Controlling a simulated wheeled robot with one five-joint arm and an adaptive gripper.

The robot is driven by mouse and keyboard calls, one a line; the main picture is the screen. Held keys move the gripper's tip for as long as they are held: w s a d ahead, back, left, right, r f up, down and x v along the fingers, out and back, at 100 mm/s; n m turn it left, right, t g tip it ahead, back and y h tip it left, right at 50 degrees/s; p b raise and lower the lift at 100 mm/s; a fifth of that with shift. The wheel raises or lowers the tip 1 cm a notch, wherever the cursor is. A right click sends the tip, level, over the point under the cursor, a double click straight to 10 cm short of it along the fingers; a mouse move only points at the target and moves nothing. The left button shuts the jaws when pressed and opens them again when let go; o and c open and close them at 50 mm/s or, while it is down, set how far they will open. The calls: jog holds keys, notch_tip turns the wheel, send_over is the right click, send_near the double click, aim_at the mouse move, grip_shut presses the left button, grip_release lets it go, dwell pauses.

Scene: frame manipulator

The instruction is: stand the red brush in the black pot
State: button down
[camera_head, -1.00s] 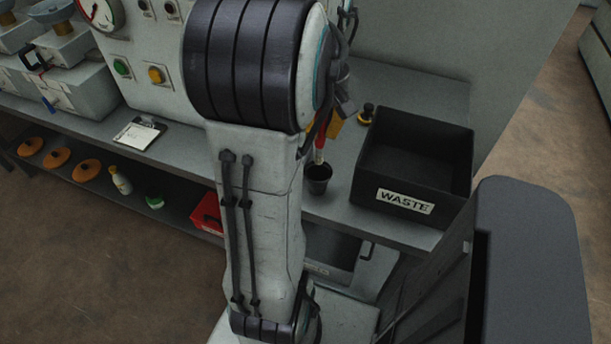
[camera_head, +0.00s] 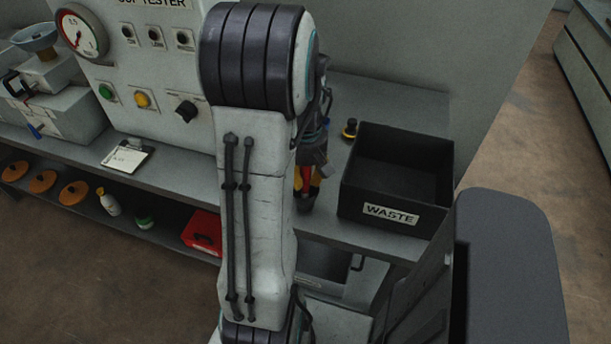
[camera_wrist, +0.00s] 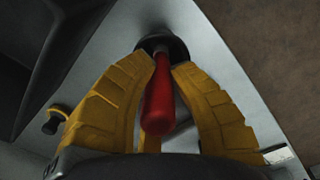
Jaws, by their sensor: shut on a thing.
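The red brush (camera_wrist: 158,105) is between the yellow fingers of my gripper (camera_wrist: 164,66) in the wrist view, its thick red end towards the camera. My gripper is shut on it. The black pot (camera_wrist: 178,46) lies just beyond the fingertips, and the brush's far end points into its dark opening. How deep that end sits is hidden. In the head view my gripper (camera_head: 313,183) points down over the pot (camera_head: 304,204), with a bit of red brush (camera_head: 304,178) showing. My arm hides part of this.
A black box marked WASTE (camera_head: 390,214) stands right of the pot on the grey bench (camera_head: 400,95). A tester panel (camera_head: 165,70) and a notepad (camera_head: 127,157) are at left. A red box (camera_head: 203,232) sits on the lower shelf.

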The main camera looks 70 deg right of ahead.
jog(key=shift+f, duration=0.1)
jog(key=c, duration=1.2)
grip_release()
